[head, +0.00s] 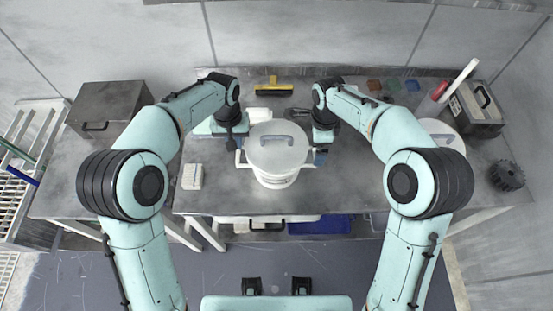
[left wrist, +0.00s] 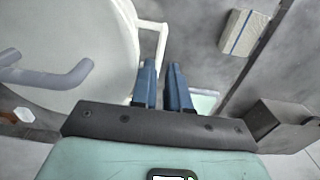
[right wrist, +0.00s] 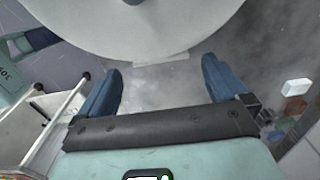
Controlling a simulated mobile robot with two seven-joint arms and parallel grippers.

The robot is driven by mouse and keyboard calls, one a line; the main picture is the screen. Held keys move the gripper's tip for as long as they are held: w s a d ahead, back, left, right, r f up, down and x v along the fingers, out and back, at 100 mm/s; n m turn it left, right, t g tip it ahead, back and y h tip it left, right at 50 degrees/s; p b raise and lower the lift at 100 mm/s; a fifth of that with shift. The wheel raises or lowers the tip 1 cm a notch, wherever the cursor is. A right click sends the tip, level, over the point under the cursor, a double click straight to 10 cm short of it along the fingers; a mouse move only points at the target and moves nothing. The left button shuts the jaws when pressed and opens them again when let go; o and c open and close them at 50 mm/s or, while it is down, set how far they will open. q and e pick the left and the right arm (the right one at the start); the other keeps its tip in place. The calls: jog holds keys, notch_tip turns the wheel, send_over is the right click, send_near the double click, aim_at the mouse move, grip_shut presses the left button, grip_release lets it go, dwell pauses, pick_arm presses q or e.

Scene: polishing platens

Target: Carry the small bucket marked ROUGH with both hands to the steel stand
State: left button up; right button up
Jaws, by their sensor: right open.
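A white lidded bucket (head: 290,178) with a grey lid handle (head: 276,139) and white side handles stands upright on the grey bench, between my grippers. No ROUGH mark is readable. My left gripper (head: 238,150) is at its left side; in the left wrist view its blue fingers (left wrist: 162,68) are close together around the white side handle (left wrist: 162,42). My right gripper (head: 322,150) is at the bucket's right side. In the right wrist view its fingers (right wrist: 160,78) are wide apart, with the other side handle (right wrist: 162,60) just ahead. I cannot identify the steel stand with certainty.
A grey metal box (head: 108,105) stands at the left, a white block (head: 192,176) left of the bucket. A second white bucket (head: 445,132) is partly behind my right arm. A dark case (head: 475,105) and black gear-like disc (head: 506,175) are at the right.

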aim_at(237, 152)
pick_arm(q)
jog(key=shift+f, duration=2.65)
pick_arm(e)
jog(key=shift+f, duration=2.7)
pick_arm(q)
jog(key=shift+c, duration=0.3)
pick_arm(e)
jog(key=shift+c, duration=0.3)
pick_arm(q)
grip_shut()
pick_arm(e)
jog(key=c, duration=0.5)
jog(key=shift+r, duration=0.1)
jog(key=c, duration=0.9)
